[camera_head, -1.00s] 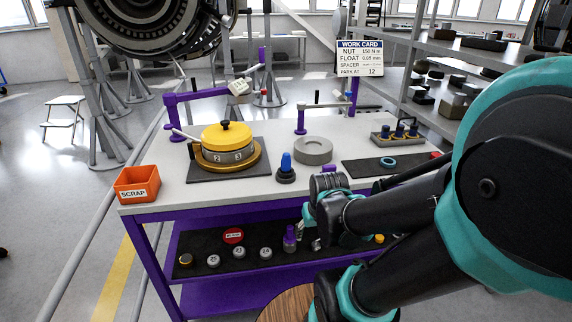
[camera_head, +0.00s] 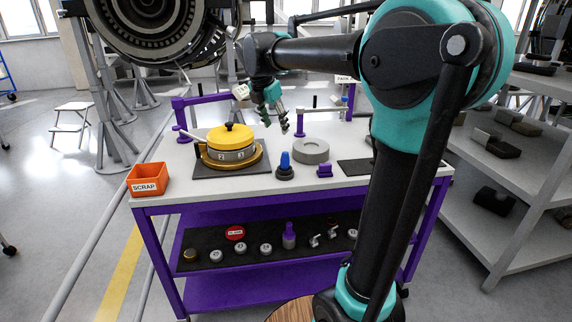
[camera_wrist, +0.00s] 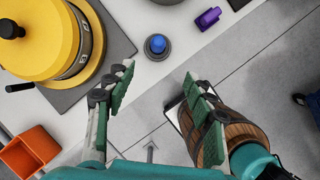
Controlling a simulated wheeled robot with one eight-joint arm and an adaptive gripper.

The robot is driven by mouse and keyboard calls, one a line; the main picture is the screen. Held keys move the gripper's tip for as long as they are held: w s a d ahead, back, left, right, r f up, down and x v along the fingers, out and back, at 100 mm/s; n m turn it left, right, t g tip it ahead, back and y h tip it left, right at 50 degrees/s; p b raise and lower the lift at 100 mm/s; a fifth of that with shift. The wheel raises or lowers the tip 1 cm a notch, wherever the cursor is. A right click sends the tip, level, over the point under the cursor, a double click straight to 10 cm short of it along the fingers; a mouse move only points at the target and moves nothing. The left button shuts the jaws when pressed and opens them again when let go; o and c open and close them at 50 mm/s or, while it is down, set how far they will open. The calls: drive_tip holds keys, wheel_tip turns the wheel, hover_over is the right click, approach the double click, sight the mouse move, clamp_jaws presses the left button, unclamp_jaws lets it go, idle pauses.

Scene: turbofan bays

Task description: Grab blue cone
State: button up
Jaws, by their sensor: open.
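The blue cone (camera_head: 285,160) stands upright in a dark round base on the white bench top, between the yellow-lidded pot and the grey ring. In the wrist view the blue cone (camera_wrist: 157,44) is seen from above, beyond the fingertips and roughly between their lines. My gripper (camera_head: 277,122) is above the bench, pointing down, over the area behind the cone in the picture. In the wrist view my gripper (camera_wrist: 160,82) has its two green-padded fingers spread wide with nothing between them.
The yellow-lidded pot (camera_head: 230,138) stands left of the cone. The grey ring (camera_head: 311,150) and a small purple block (camera_head: 325,170) are to its right. An orange scrap bin (camera_head: 148,180) is at the bench's left corner. A purple bracket arm (camera_head: 205,99) rises behind the pot.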

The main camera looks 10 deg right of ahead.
sight(283, 155)
drive_tip(key=shift+n, duration=0.5)
drive_tip(key=x, duration=1.1)
drive_tip(key=shift+w+f, duration=0.1)
drive_tip(key=shift+w, duration=0.15)
drive_tip(key=shift+x, duration=2.65)
drive_tip(key=shift+s+a, duration=0.1)
drive_tip(key=shift+a, duration=0.05)
drive_tip(key=shift+c, duration=0.5)
drive_tip(key=c, duration=1)
